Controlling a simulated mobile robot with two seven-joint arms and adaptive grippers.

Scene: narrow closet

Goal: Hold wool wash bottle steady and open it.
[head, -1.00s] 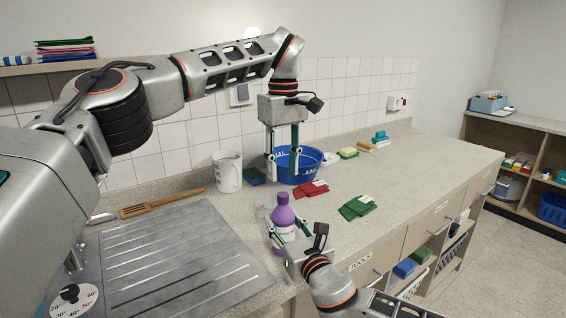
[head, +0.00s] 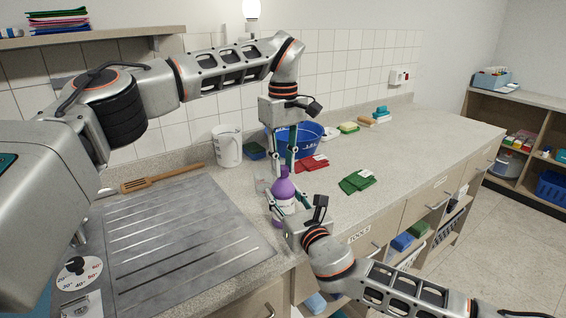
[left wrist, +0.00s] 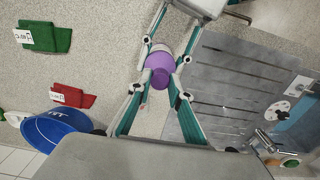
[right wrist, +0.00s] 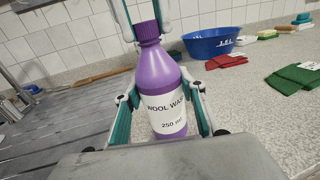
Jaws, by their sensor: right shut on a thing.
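The wool wash bottle (head: 284,189) is purple with a white label and a purple cap (right wrist: 148,31). It stands upright on the worktop beside the drainer. My right gripper (right wrist: 162,92) is shut on the bottle's body from the front, with one finger on each side of the label. My left gripper (head: 286,165) points straight down over the bottle. Its open fingers (left wrist: 161,78) stand on either side of the cap. The right wrist view shows the left fingers flanking the cap; contact is not clear.
A metal drainer (head: 180,245) lies to the left, with a wooden spatula (head: 160,178) behind it. A white jug (head: 227,146), blue basin (head: 312,140), red cloth (head: 312,163) and green cloth (head: 357,181) are on the worktop.

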